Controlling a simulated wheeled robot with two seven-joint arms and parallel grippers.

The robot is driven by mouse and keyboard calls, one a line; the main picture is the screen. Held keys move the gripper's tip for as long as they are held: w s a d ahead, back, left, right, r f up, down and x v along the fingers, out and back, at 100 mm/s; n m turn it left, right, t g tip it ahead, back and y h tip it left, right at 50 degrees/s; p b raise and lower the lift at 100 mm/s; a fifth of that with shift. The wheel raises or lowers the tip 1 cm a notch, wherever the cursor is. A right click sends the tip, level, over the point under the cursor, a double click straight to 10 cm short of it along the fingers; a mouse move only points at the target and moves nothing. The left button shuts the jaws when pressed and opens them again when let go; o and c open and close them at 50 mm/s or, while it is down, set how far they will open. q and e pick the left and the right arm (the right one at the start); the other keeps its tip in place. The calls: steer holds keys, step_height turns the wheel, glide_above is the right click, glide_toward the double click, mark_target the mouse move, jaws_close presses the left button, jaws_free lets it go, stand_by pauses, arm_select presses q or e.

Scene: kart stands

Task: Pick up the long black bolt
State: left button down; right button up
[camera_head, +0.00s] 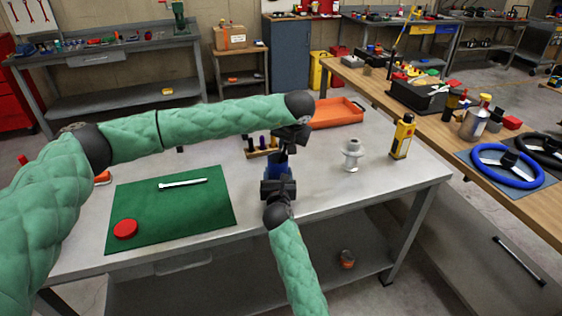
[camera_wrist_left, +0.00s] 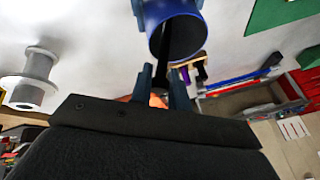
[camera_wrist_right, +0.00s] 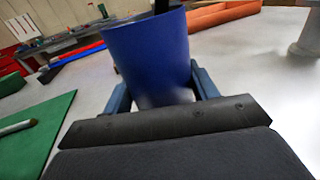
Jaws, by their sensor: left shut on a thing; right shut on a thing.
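The blue cup (camera_wrist_right: 148,60) is held upright between the fingers of my right gripper (camera_wrist_right: 160,92). It also shows in the left wrist view (camera_wrist_left: 153,14), with its open mouth towards my left gripper. My left gripper (camera_wrist_left: 163,82) is shut on a long black bolt (camera_wrist_left: 175,68) at the cup's mouth. In the right wrist view a dark piece of the bolt (camera_wrist_right: 161,5) shows at the cup's rim. How deep the bolt sits in the cup is hidden. In the head view my left gripper (camera_head: 287,138) is just above the cup (camera_head: 280,164).
A small wooden rack (camera_head: 256,154) with bolts stands behind the cup. An orange tray (camera_head: 335,112), a pale spool (camera_head: 351,155) and a yellow bottle (camera_head: 402,136) stand to the right. A green mat (camera_head: 190,220) with a white tool (camera_head: 183,183) and a red disc (camera_head: 125,229) lies left.

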arm_select(q)
steer(key=shift+r, duration=0.1)
step_height(320, 180, up, 18)
stand_by(0.6)
arm_select(e)
steer(key=o, duration=1.1)
steer(key=shift+s, duration=0.1)
